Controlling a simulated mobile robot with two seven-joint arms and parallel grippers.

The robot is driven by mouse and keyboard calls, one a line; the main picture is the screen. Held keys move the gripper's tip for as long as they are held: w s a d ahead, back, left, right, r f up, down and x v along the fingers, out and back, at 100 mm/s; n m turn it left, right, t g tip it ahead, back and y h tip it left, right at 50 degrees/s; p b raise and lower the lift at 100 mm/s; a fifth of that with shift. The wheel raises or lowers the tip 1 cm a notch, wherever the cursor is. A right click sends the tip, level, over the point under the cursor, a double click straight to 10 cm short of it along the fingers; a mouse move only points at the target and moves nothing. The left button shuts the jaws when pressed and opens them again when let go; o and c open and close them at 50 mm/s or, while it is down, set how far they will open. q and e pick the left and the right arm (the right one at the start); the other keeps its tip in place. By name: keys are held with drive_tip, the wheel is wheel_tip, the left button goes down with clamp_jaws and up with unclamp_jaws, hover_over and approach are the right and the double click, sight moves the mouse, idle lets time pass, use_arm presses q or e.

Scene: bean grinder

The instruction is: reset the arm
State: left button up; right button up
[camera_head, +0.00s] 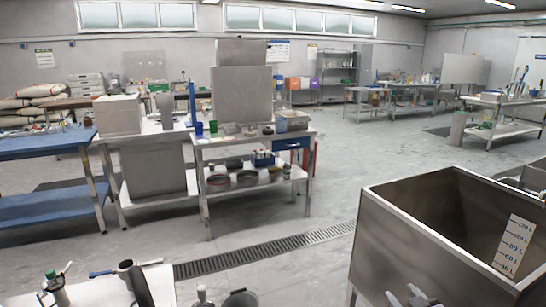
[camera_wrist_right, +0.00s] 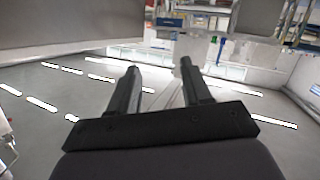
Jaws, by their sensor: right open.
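My right gripper (camera_head: 412,295) shows at the bottom edge of the head view, in front of the large steel tank. In the right wrist view its two dark fingers (camera_wrist_right: 158,66) stand apart with nothing between them. My left gripper is not in view. I cannot tell whether either is the bean grinder.
The open steel tank (camera_head: 385,240) with a litre scale stands at the right. A steel workbench (camera_head: 250,139) with loaded shelves and a blue table (camera_head: 45,147) stand farther back. A floor drain (camera_head: 270,250) crosses the clear grey floor.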

drive_tip(key=s+a+f+g, duration=0.1)
drive_tip(key=s+a+f, duration=0.2)
drive_tip(key=s, duration=0.6)
drive_tip(key=s+a+f+g+y, duration=0.1)
drive_tip(key=s+a+f+g, duration=0.1)
drive_tip(key=s+f, duration=0.4)
drive_tip(key=s+a+f+m+g+y, duration=0.1)
drive_tip(key=s+a+f, duration=0.3)
drive_tip(key=s, duration=0.8)
drive_tip(key=shift+s+a+f+g, duration=0.3)
drive_tip(key=shift+s+a+f, duration=0.05)
drive_tip(key=shift+s+a, duration=0.05)
